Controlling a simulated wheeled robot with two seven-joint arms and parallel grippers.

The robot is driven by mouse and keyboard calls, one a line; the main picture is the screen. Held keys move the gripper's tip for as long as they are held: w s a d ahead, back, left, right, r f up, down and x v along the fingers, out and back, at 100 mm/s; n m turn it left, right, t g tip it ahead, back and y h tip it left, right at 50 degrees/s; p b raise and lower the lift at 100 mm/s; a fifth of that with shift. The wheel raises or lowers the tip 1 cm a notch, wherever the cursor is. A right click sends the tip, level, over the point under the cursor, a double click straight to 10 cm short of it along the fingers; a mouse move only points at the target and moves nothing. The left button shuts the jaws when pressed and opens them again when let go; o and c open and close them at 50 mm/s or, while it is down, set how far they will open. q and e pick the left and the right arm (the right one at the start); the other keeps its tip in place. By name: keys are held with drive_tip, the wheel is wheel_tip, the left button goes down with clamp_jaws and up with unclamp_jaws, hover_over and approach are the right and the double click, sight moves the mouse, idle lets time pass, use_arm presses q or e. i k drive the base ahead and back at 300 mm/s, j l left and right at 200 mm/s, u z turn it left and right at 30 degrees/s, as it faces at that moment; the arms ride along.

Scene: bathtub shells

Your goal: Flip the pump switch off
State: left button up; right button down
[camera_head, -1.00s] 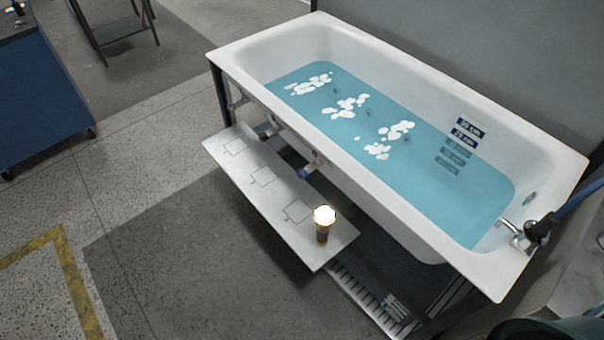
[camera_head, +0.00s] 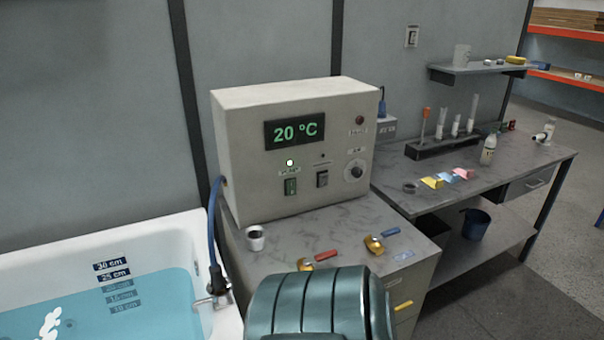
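A beige control box (camera_head: 290,150) stands on a grey cabinet right of the tub. Its display (camera_head: 295,131) reads 20 °C in green. Below the display are two rocker switches: a green one (camera_head: 291,187) on the left and a black one (camera_head: 322,178) on the right. A small white light (camera_head: 290,162) glows above the green switch and its label. The labels are too small to read, so I cannot tell which is the pump switch. A round knob (camera_head: 356,172) sits at the box's right. Neither gripper shows.
The bathtub (camera_head: 207,258) with blue water is at lower left, with a blue hose (camera_head: 214,215) at its tap. On the cabinet top (camera_head: 330,227) are a small cup (camera_head: 256,238) and red-handled (camera_head: 325,256) and blue-handled (camera_head: 389,233) brass valves. A workbench (camera_head: 528,164) stands at the right.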

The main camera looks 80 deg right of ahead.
sight(292, 190)
drive_tip(key=z, duration=2.5)
drive_tip(key=i+j+u, duration=0.1)
drive_tip(key=j+u, duration=0.25)
drive_tip(key=j, duration=0.25)
